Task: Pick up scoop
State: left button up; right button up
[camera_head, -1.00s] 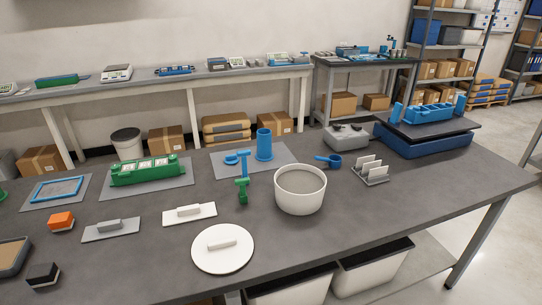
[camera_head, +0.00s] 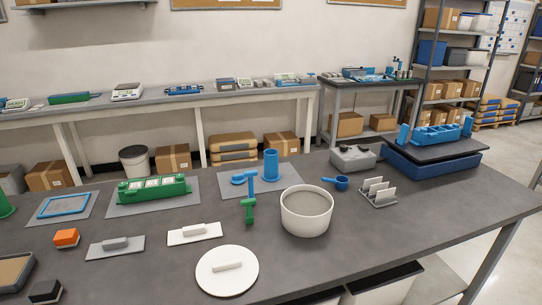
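A small blue scoop (camera_head: 341,184) lies on the dark grey table, just right of the white round tub (camera_head: 307,211) that is filled with grey material. The scoop's round cup is on the right and its short handle points left toward the tub's rim. Neither of my grippers shows in the head view.
A grey box (camera_head: 353,158) stands behind the scoop, and a rack with white plates (camera_head: 378,191) is to its right. A blue cylinder (camera_head: 271,165) and a green tool (camera_head: 249,210) stand left of the tub. A white round lid (camera_head: 227,270) lies in front.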

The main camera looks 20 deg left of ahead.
aim_at(335, 182)
jog(key=i+l+u, duration=0.5)
jog(key=u, duration=0.15)
jog(key=i+l+u, duration=0.2)
jog(key=l+u, duration=0.4)
jog(key=l, duration=0.2)
jog(key=l+u, duration=0.3)
jog(key=l, duration=0.2)
jog(key=k, duration=0.05)
